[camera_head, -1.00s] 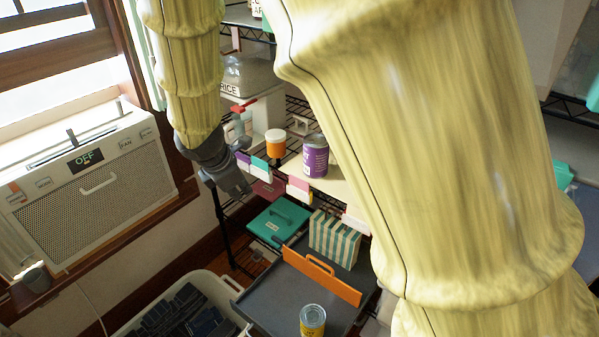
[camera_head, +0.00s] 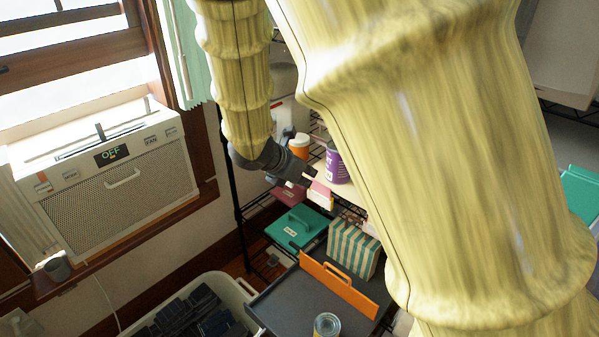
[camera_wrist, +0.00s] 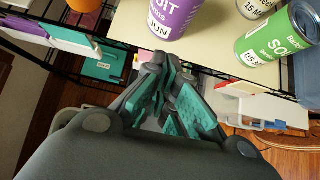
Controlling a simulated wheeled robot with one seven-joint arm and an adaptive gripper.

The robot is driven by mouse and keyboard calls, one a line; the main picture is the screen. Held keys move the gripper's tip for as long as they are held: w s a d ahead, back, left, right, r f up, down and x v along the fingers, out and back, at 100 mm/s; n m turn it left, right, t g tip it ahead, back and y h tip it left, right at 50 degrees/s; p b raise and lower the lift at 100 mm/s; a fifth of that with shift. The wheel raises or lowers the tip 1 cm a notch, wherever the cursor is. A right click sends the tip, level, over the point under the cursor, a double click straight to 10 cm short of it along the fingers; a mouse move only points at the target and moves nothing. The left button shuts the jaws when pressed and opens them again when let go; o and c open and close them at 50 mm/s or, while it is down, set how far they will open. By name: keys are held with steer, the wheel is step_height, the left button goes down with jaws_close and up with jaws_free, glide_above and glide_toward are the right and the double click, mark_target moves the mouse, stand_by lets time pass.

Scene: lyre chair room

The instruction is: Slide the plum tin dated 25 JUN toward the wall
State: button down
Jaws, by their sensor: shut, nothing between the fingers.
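A purple tin (camera_head: 336,165) stands upright on the cream shelf board, partly behind my arm in the head view. In the wrist view the purple tin (camera_wrist: 174,16) shows at the top; its white label reads JUN, and the day number is cut off. My gripper (camera_head: 311,176) is shut and empty, just left of the tin at the shelf's front edge. In the wrist view my gripper's fingertips (camera_wrist: 168,68) point at the tin's lower part, with a small gap apparent. The tin's far side is hidden.
A green soup tin (camera_wrist: 275,38) and another tin (camera_wrist: 254,8) stand right of the purple one. An orange jar (camera_head: 299,146) stands to its left. Below are a teal box (camera_head: 297,227) and a striped box (camera_head: 353,248).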

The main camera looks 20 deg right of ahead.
mark_target(330, 177)
steer(key=shift+w+d+f+p, duration=0.1)
steer(key=shift+w+d+f, duration=0.35)
steer(key=shift+d, duration=0.55)
steer(key=shift+w+d+f+p, duration=0.1)
steer(key=shift+w+d+f, duration=0.3)
steer(key=shift+d, duration=0.6)
steer(key=shift+w+d+f+p, duration=0.1)
steer(key=shift+w+d+f, duration=0.35)
steer(key=shift+d, duration=0.55)
steer(key=shift+d, duration=0.1)
